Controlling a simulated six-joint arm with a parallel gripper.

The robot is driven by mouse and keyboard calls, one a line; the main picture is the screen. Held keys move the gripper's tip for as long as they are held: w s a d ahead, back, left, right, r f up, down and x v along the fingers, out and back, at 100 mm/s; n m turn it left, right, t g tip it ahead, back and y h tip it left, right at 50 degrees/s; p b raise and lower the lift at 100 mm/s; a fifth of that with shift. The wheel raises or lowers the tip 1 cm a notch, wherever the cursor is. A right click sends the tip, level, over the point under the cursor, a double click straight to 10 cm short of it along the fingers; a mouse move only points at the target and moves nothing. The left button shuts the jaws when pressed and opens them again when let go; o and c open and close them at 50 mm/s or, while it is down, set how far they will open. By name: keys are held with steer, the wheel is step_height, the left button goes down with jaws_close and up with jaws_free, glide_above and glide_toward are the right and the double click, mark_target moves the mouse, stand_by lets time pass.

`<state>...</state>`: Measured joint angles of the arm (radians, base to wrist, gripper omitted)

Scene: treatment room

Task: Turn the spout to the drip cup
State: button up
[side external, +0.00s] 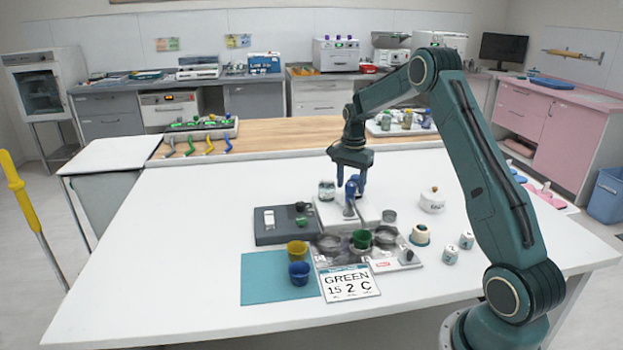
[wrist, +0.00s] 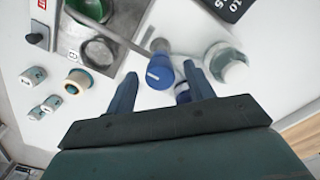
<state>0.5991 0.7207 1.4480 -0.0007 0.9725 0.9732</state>
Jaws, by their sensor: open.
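My gripper (side external: 351,188) is open and points down over the dispenser on the white table. In the wrist view its two fingers stand either side of a blue knob (wrist: 160,73), which lies between the fingertips; contact cannot be told. The grey spout (wrist: 98,23) runs from beside the knob toward the upper left, near the green cup (wrist: 92,6). In the side view the green cup (side external: 361,239) stands between two dark round wells (side external: 328,243) (side external: 386,236). Which of these is the drip cup is not clear. The spout's tip is hard to make out.
A glass jar (side external: 327,190) stands close left of the gripper. A dark box (side external: 286,230), a yellow cup (side external: 297,251) and a blue cup (side external: 298,274) are at left. A card (side external: 349,284) reads "GREEN 15 2 C". A white pot (side external: 432,201) stands right. The left tabletop is clear.

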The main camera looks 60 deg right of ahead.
steer(key=shift+c, duration=0.4)
jaws_close()
